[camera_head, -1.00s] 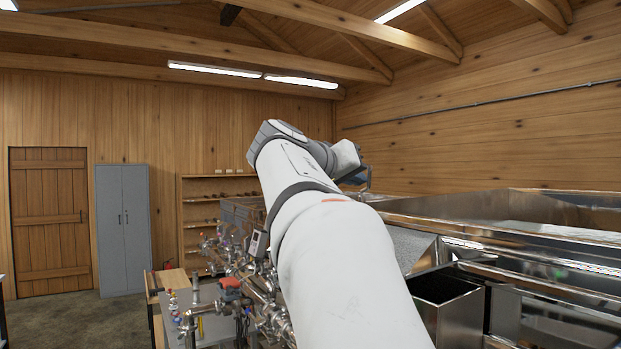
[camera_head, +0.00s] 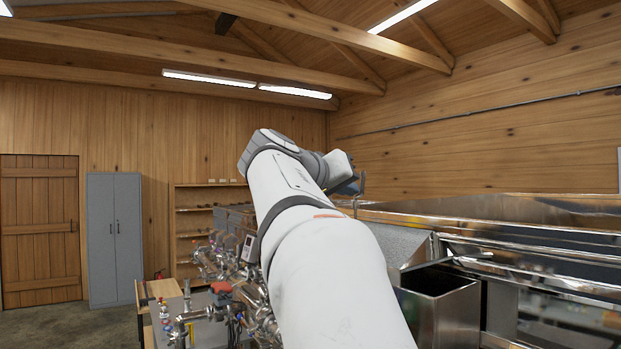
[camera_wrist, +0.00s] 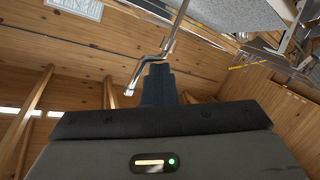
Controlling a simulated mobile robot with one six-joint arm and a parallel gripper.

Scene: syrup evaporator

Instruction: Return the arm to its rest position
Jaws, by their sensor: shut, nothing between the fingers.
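My white arm (camera_head: 325,260) reaches forward and up from the bottom of the head view, with its bent wrist part at the far end. My gripper (camera_head: 361,182) shows there only as a small dark blue part at the right of that end. In the wrist view my gripper (camera_wrist: 158,70) is seen as dark blue fingers held together, with nothing between them. A bent metal pipe or handle (camera_wrist: 133,80) shows close to the fingertips in that view. I cannot tell whether it touches them.
Steel evaporator pans (camera_head: 520,235) and an open steel box (camera_head: 440,295) stand at the right. Pipes and valves (camera_head: 235,285) lie left of my arm. A grey cabinet (camera_head: 115,240), a wooden door (camera_head: 40,235) and shelves (camera_head: 200,210) are behind. Floor is open at the left.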

